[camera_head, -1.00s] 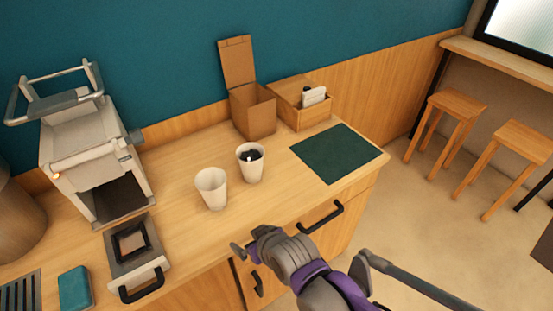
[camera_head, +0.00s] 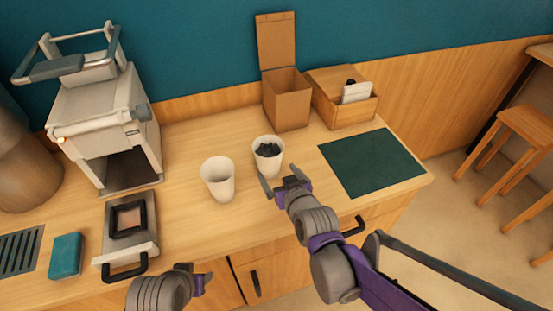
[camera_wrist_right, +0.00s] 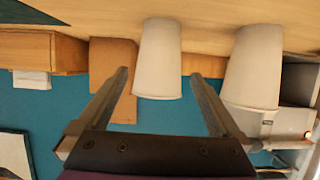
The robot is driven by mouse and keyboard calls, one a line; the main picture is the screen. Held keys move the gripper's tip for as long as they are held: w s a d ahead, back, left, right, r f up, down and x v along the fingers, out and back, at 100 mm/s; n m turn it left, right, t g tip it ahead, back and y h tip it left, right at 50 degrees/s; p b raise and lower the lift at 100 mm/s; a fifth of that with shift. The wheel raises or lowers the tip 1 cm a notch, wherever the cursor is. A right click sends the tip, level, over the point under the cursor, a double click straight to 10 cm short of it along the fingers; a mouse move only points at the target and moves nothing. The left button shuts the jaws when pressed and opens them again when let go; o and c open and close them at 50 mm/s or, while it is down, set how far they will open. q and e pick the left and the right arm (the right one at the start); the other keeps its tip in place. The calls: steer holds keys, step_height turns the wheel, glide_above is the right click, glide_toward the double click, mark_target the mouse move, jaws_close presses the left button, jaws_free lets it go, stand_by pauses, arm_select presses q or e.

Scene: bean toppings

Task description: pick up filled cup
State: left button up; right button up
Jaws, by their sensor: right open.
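The filled cup (camera_head: 267,156) is white, stands upright on the counter and holds dark contents at its top. An empty-looking white cup (camera_head: 218,179) stands to its left. My right gripper (camera_head: 279,183) is open just in front of the filled cup, not closed on it. In the right wrist view, which is upside down, the filled cup (camera_wrist_right: 158,60) shows between the two spread fingers and the other cup (camera_wrist_right: 254,65) to the right. My left gripper (camera_head: 200,282) is partly in view at the bottom edge; its fingers are unclear.
An open cardboard box (camera_head: 287,99) and a wooden box (camera_head: 344,98) stand behind. A dark green mat (camera_head: 372,162) lies to the right. A machine (camera_head: 104,120), a metal tray with a handle (camera_head: 128,228) and a teal block (camera_head: 66,255) are at left.

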mark_target(272, 167)
steer(key=x, duration=0.3)
steer(key=shift+w+a+f, duration=0.15)
steer(key=shift+w+a, duration=0.05)
steer(key=shift+x, duration=2.85)
steer(key=shift+d+f, duration=0.15)
steer(key=shift+c, duration=0.2)
steer(key=c, duration=1.4)
